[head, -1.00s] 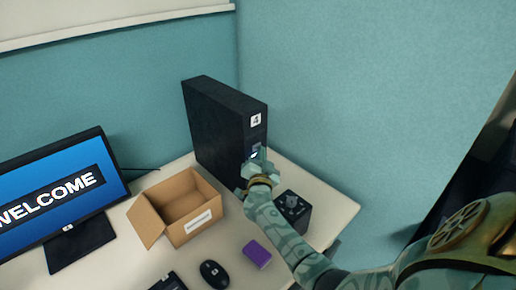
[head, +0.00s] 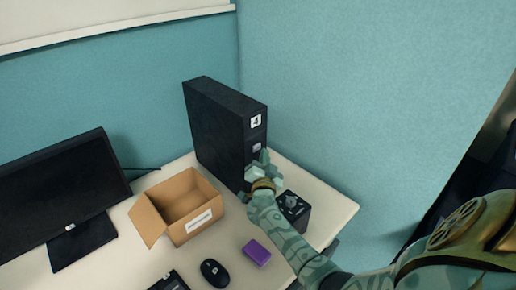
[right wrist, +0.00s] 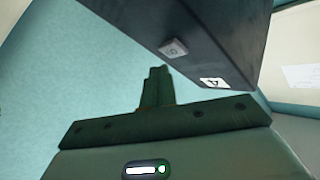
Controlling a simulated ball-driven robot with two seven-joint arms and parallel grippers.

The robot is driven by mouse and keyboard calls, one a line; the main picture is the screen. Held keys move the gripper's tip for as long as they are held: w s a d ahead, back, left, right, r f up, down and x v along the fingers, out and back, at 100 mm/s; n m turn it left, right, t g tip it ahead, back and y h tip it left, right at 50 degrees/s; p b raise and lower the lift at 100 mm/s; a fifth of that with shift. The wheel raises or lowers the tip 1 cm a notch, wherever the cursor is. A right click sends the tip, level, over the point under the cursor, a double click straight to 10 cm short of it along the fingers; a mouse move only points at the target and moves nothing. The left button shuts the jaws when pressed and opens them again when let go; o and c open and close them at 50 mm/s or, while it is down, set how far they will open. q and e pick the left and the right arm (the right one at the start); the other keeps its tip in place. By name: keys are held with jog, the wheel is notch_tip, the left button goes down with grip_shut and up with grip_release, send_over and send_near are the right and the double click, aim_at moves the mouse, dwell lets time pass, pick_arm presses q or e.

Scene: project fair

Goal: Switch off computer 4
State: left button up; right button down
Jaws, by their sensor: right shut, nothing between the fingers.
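Computer 4 (head: 220,130) is a black tower with a white "4" label, standing upright at the back of the desk. Its grey square power button (head: 257,147) is below the label and also shows in the right wrist view (right wrist: 174,49), with no light visible. The monitor (head: 60,190) at the left is black. My right gripper (head: 262,160) is shut and empty, just below and in front of the button. In the right wrist view its closed fingertips (right wrist: 158,71) are near the button, seemingly apart from it. My left gripper is in neither view.
An open cardboard box (head: 180,205) stands left of the tower. A dark cube-shaped device (head: 293,209) is by my right wrist. A purple block (head: 257,252) and a black mouse (head: 214,272) lie in front. Teal partitions (head: 370,100) close off the back.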

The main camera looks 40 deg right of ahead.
jog(key=s+p, duration=0.3)
jog(key=s, duration=0.3)
jog(key=shift+d, duration=0.25)
